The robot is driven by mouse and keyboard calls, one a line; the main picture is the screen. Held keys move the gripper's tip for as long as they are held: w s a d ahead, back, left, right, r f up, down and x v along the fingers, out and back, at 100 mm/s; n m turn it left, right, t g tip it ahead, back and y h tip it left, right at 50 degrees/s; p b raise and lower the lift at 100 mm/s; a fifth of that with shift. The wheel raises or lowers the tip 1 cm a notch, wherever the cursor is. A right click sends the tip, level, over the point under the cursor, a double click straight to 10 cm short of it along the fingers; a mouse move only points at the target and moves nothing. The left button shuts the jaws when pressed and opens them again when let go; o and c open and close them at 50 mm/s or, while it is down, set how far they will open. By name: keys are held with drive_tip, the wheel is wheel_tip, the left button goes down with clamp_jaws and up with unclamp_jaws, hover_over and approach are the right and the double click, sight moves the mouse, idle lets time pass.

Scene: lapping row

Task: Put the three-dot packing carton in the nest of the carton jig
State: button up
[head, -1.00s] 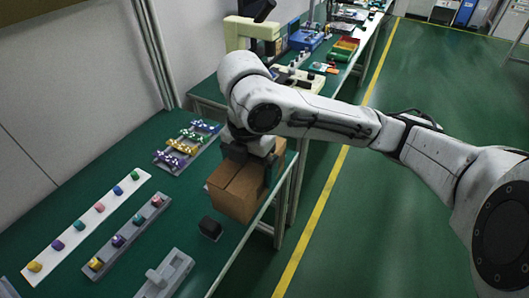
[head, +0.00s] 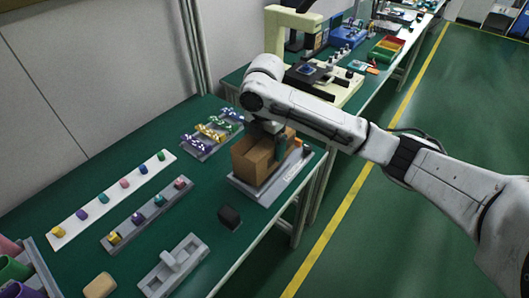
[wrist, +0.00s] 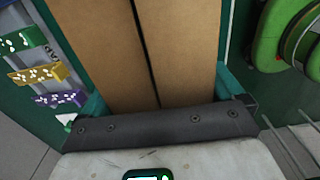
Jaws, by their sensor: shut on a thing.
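A brown packing carton (head: 256,158) is in my gripper (head: 268,140), which is shut across it from above. In the wrist view the carton's top (wrist: 110,50), with a dark centre seam, lies between the two teal fingers. No dots show on the faces in view, so I cannot tell its marking. The carton is upright at a grey jig (head: 247,190) with a pale base plate, near the bench's right edge. The carton hides the jig's nest, and I cannot tell whether the carton rests in it or hangs just above.
A small black block (head: 229,216) and a grey fixture (head: 174,265) stand nearer. A tray of purple, yellow and green parts (head: 212,135) is close behind left. A white strip (head: 112,200) and grey rack (head: 146,218) hold coloured pieces. Green spools (wrist: 285,35) show right in the wrist view.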

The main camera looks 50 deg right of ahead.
drive_tip(key=shift+w+d+f, duration=0.15)
drive_tip(key=shift+w+f, duration=0.05)
drive_tip(key=shift+f, duration=1.7)
drive_tip(key=o, duration=0.7)
drive_tip(key=shift+f, duration=0.1)
wheel_tip(320, 180, up, 12)
drive_tip(key=shift+r+p, duration=0.15)
drive_tip(key=shift+p, duration=0.2)
